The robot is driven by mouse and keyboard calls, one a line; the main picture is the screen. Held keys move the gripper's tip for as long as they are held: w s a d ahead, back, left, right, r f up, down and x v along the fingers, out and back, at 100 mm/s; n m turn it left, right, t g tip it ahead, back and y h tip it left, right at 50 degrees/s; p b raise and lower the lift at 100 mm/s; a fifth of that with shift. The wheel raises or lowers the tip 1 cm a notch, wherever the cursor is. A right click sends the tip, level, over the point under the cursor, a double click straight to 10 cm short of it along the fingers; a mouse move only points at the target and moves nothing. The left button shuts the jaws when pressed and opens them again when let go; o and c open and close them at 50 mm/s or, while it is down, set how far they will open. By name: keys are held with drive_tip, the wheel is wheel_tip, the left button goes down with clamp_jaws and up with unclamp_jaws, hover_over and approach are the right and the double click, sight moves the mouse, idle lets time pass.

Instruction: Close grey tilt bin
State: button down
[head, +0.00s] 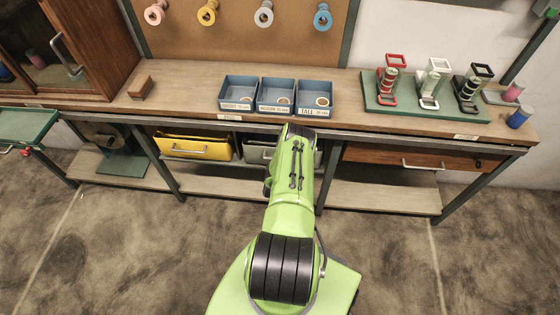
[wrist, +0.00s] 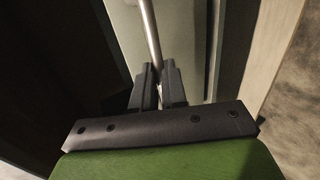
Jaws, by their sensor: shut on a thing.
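The grey tilt bin (head: 256,153) hangs under the workbench, just right of the yellow bin. My arm covers its middle in the head view, so I cannot tell how far it is tilted. In the wrist view its light grey front (wrist: 187,35) is close, with a metal bar handle (wrist: 149,28) running down to my fingers. My gripper (wrist: 158,76) is shut on this handle. In the head view my gripper is hidden behind my arm.
A yellow bin (head: 193,148) hangs to the left, and a wooden drawer (head: 385,157) is to the right. Lower shelves (head: 375,196) run beneath. Blue trays (head: 276,85) stand on the bench top (head: 190,95) above. A table leg (head: 333,172) stands just right of my arm.

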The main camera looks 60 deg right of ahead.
drive_tip(key=shift+w+d+r, duration=0.1)
drive_tip(key=shift+d+r, duration=0.15)
drive_tip(key=shift+r, duration=0.05)
drive_tip(key=c, duration=1.5)
unclamp_jaws()
drive_tip(key=shift+c, duration=0.2)
drive_tip(key=o, duration=0.4)
drive_tip(key=shift+f, duration=0.1)
drive_tip(key=shift+a, duration=0.1)
drive_tip(key=p+v, duration=0.7)
drive_tip(key=v, duration=0.8)
drive_tip(key=shift+a+p, duration=0.3)
drive_tip(key=shift+a, duration=0.05)
